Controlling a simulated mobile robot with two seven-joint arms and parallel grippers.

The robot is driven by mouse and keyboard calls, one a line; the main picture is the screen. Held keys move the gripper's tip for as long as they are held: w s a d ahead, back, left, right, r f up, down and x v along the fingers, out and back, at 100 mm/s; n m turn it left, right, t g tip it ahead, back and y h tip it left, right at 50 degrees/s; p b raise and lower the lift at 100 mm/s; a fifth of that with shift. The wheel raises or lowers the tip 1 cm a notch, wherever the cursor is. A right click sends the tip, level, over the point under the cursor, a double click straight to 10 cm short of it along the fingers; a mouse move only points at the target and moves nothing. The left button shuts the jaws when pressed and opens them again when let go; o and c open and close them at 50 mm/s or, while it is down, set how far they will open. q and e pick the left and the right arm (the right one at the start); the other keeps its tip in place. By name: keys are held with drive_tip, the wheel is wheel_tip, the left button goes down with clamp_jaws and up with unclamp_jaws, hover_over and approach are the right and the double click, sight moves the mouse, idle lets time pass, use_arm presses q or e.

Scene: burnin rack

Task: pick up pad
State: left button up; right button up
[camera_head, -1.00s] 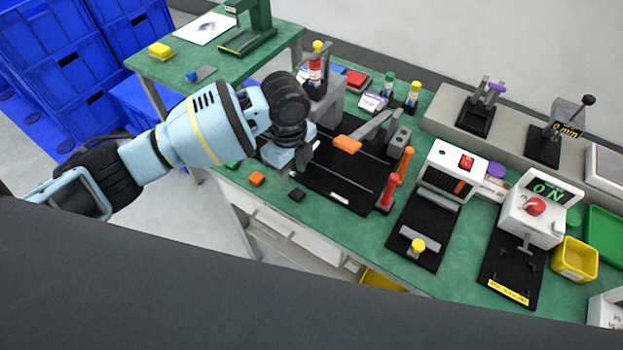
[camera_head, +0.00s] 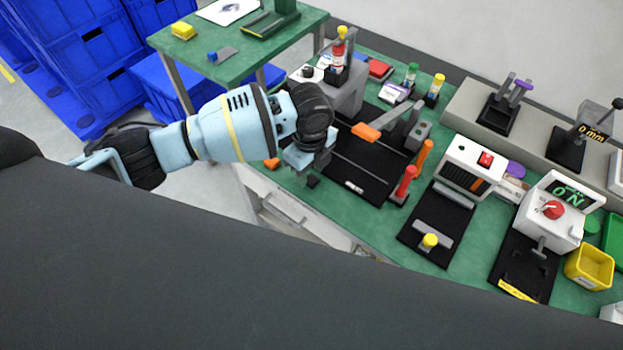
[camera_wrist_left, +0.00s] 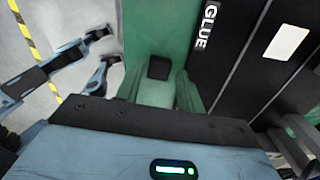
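A small dark block, which I take for the pad (camera_head: 313,181), lies on the green bench near its front edge, left of the black mat. In the left wrist view the pad (camera_wrist_left: 158,68) shows as a dark square near the middle. My left gripper (camera_head: 303,168) is just above and beside it, pointing down. Its fingers look apart in the wrist view, with the pad seen between or beyond them; contact cannot be told. My right gripper is not in view.
An orange block (camera_head: 272,163) lies left of the gripper. The black mat (camera_head: 355,165) carries an orange-tipped lever (camera_head: 367,132) and a red handle (camera_head: 405,180) to the right. A grey stand (camera_head: 345,95) rises behind the gripper.

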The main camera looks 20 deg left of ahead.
use_arm(q)
drive_tip(key=shift+f, duration=0.85)
drive_tip(key=c, duration=0.7)
drive_tip(key=shift+r, duration=0.15)
